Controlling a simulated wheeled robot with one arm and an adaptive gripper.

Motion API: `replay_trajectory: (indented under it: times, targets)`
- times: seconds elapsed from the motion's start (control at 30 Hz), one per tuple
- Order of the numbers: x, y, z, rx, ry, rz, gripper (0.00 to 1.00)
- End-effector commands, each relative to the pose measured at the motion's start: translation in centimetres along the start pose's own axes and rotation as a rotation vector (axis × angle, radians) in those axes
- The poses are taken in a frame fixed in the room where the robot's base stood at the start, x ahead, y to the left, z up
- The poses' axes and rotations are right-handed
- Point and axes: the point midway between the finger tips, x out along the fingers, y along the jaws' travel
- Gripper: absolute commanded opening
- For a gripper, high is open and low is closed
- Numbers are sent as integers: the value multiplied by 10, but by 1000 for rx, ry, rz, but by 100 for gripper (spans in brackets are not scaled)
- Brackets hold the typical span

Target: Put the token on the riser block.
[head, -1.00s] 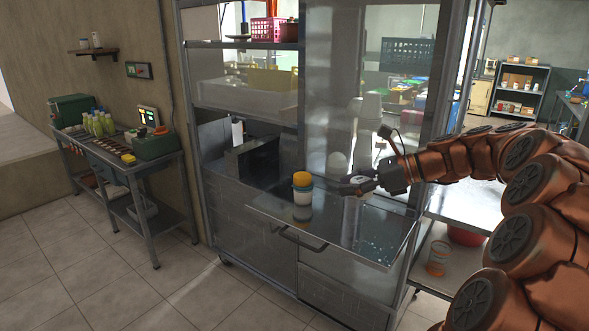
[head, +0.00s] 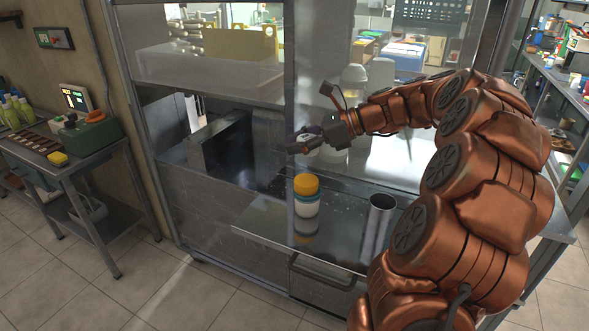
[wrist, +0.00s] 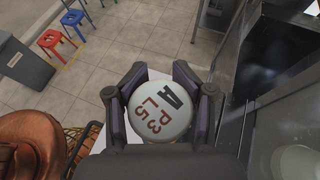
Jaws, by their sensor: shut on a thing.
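The token, a round white disc marked with letters and digits, is held between the fingers of my gripper in the wrist view (wrist: 161,110). In the head view, my gripper (head: 303,143) is shut on it, above the metal worktop and behind the yellow-lidded jar. The token shows there only as a small pale shape. A dark grey box-shaped block (head: 220,145) stands inside the cabinet, left of my gripper; I cannot tell whether it is the riser block.
A white jar with a yellow lid (head: 306,197) stands on the pull-out metal tray (head: 265,225). An upright metal cylinder (head: 378,225) is right of it. Cabinet posts and glass panels enclose the area. A side table (head: 75,160) stands at left.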

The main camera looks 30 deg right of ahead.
Motion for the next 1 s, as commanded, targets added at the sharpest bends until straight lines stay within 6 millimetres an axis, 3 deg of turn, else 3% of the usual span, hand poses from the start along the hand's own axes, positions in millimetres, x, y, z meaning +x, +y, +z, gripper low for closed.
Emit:
replay_trajectory:
  times: [0.1,0.6,1.0]
  targets:
    - [8,1,-17,4,-2,5,0]
    - [28,0,-65,2,-1,1,0]
    - [30,0,-71,0,0,-1,0]
